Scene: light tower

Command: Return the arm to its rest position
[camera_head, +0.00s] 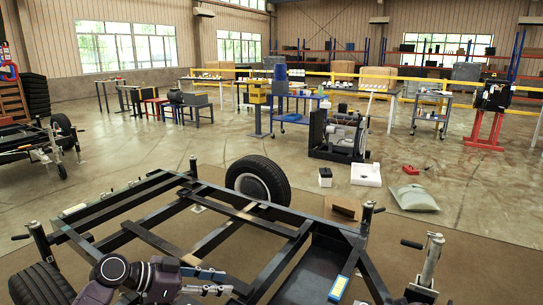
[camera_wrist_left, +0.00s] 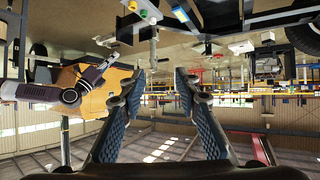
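My left arm comes in low at the left of the head view, over the black trailer frame (camera_head: 165,237). My left gripper (camera_head: 222,282) points right there, above the frame. In the left wrist view, which is upside down, my left gripper (camera_wrist_left: 158,78) has its two blue-grey pads well apart, with nothing between them. Part of my other arm shows at the left of that view. My right gripper (camera_wrist_left: 108,63) is small at its end, and its finger state is unclear.
A tire (camera_head: 258,180) stands at the frame's far side. Metal jacks (camera_head: 430,262) stand at its corners. A blue and yellow level (camera_head: 340,288) lies on the frame's right side.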

